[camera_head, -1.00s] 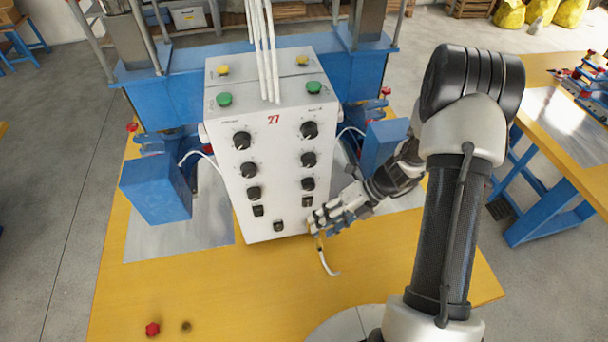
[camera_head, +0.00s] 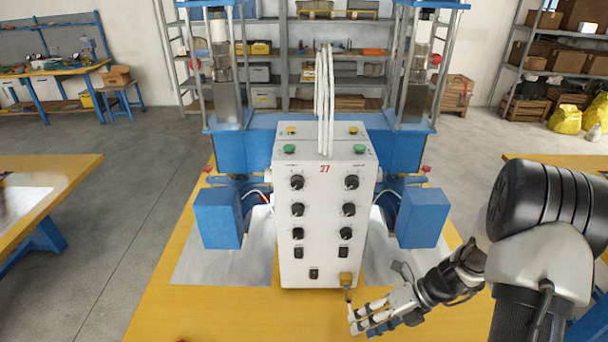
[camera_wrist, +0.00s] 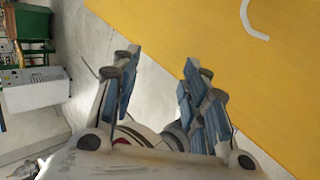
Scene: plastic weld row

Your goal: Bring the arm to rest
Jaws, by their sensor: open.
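My gripper (camera_head: 356,323) is open and empty, in front of the white control box (camera_head: 325,215) at its lower right. It is apart from the box, just above the yellow table. A yellow-brown plug (camera_head: 346,279) sits at the box's lower right corner, with a short cable hanging from it toward my fingers. In the wrist view my open gripper (camera_wrist: 158,68) has nothing between its blue-padded fingers. The yellow table top (camera_wrist: 190,30) fills that view's upper right, with a white curved strand (camera_wrist: 250,22) on it.
Blue blocks (camera_head: 218,218) and (camera_head: 422,217) flank the box, by metal plates on the table. A blue press frame (camera_head: 240,150) stands behind. Grey floor (camera_head: 110,200) is open at left. Another yellow table (camera_head: 50,175) stands at far left.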

